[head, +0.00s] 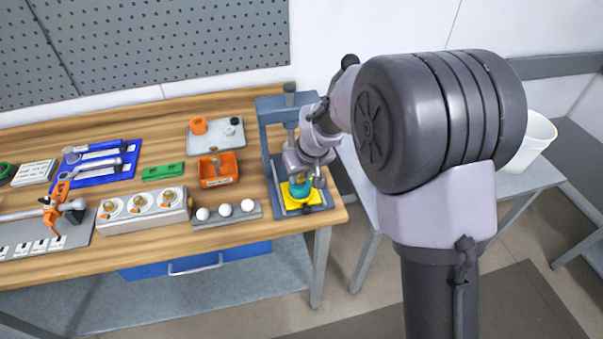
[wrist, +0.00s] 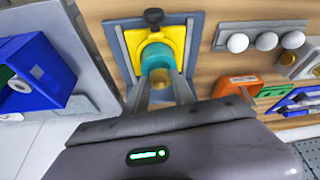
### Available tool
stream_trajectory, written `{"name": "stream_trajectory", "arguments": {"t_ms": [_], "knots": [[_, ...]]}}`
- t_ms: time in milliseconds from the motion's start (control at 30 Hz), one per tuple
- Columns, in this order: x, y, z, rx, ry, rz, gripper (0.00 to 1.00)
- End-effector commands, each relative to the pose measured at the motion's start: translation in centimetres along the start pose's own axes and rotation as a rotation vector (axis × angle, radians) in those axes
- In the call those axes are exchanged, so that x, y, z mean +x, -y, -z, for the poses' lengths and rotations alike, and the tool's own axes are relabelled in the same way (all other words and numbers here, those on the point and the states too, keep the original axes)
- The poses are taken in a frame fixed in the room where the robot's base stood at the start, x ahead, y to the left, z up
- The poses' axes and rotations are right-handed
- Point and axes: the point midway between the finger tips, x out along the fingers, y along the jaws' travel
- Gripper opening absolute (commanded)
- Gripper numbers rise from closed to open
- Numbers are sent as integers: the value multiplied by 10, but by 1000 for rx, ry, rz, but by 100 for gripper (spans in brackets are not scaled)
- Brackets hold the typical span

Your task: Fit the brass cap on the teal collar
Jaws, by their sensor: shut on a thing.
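The teal collar (head: 299,190) stands on a yellow plate (head: 289,203) at the right end of the bench; the collar also shows in the wrist view (wrist: 155,56). My gripper (head: 304,177) is right over the collar, and its two fingers (wrist: 160,84) show in the wrist view. They are shut on the brass cap (wrist: 160,75), a small gold-coloured piece at the collar's near side in that view. Whether the cap touches or sits on the collar cannot be told. In the head view my wrist and fingers hide the cap.
A blue-grey press frame (head: 271,115) rises behind the collar. To its left are a rail with three white balls (head: 225,210), an orange bin (head: 228,159) and a grey block (head: 153,219) with three brass-coloured pieces. A blue bin (wrist: 45,68) shows off the bench.

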Motion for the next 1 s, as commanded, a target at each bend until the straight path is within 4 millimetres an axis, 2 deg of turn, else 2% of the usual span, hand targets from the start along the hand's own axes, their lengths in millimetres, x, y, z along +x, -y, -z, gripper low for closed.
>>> {"name": "stream_trajectory", "arguments": {"t_ms": [567, 1000], "knots": [[0, 0, -1, 0, 0, 0, 0], [11, 0, -5, 0, 0, 0, 0]]}}
